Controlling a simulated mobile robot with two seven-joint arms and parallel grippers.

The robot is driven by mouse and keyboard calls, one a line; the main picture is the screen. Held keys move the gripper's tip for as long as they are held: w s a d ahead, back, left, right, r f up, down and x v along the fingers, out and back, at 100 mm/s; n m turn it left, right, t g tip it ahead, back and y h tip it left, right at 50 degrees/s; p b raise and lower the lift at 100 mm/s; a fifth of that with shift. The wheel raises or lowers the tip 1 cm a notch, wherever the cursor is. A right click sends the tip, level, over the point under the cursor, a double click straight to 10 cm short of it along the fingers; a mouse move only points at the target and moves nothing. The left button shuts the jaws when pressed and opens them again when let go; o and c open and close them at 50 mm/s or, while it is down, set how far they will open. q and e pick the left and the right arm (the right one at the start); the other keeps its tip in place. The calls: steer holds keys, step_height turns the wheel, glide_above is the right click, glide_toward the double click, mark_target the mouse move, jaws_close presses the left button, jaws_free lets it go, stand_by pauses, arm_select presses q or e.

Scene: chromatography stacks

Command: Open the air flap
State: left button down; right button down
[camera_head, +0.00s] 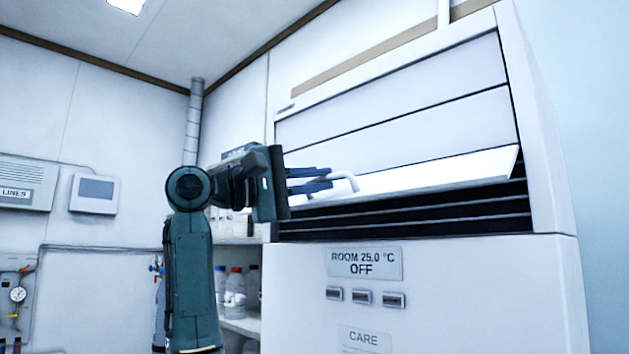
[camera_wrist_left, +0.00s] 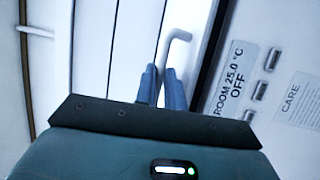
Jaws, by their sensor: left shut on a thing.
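The air flap (camera_head: 430,174) is a white slat on the front of a large white air unit. It is tilted outward at its lower edge, and dark louvres (camera_head: 420,219) show below it. A pale bent handle (camera_head: 345,178) sticks out at the flap's left end; it also shows in the left wrist view (camera_wrist_left: 180,36). My left gripper (camera_head: 318,181) comes in from the left, its blue fingers shut on the handle. In the left wrist view its fingers (camera_wrist_left: 161,88) are on either side of the handle's lower part. My right gripper is not in view.
The air unit's front (camera_head: 480,290) carries a sign (camera_head: 364,264) reading "ROOM 25.0 °C OFF", three buttons (camera_head: 362,297) and a "CARE" label (camera_head: 364,339). Shelves with bottles (camera_head: 236,283) stand behind my left arm. A wall panel (camera_head: 95,194) hangs at the left.

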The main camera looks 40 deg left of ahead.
arm_select(q)
steer(key=shift+w, duration=0.15)
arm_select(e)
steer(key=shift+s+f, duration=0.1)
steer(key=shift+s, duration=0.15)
arm_select(q)
steer(key=c, duration=2)
jaws_free()
steer(key=o, duration=0.4)
steer(key=shift+w+f, duration=0.15)
steer(key=shift+w, duration=0.2)
steer(key=shift+c, duration=0.2)
steer(key=shift+o, duration=0.7)
steer(key=shift+s, duration=0.15)
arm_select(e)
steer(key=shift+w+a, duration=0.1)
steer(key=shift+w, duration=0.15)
arm_select(q)
steer(key=b+v, duration=0.3)
steer(key=v, duration=1)
steer(key=shift+b, duration=0.3)
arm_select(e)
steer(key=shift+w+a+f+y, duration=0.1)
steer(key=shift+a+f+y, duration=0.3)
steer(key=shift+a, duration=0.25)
